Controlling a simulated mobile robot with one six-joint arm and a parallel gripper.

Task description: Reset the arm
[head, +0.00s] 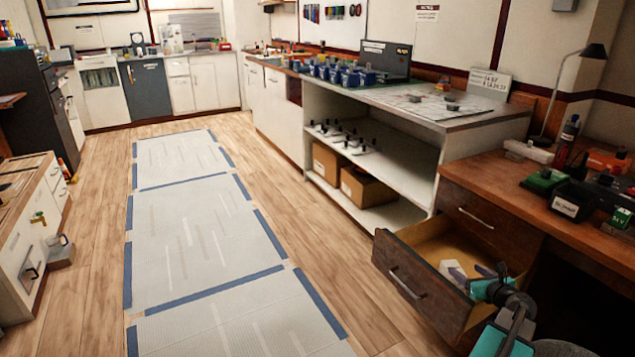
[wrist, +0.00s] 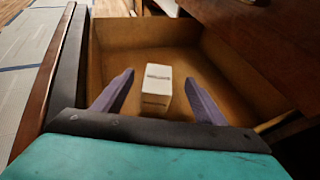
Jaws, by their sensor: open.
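My gripper (wrist: 158,95) is open, with its two fingers apart over the inside of an open drawer (wrist: 225,60). In the head view my gripper (head: 490,283) shows at the lower right, above the same drawer (head: 405,283). A small white box (wrist: 157,88) with a printed label stands in the drawer, between the finger lines in the wrist view. The box (head: 453,270) also shows in the head view, left of my gripper. I cannot tell how far the fingertips are above the drawer floor.
A wooden desk (head: 545,200) with tools and a lamp stands above the drawer. A white bench (head: 440,115) with blue bins and shelves stands behind it. Grey floor mats (head: 190,225) edged with blue tape lie in the open aisle. Low cabinets (head: 35,235) stand at the left.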

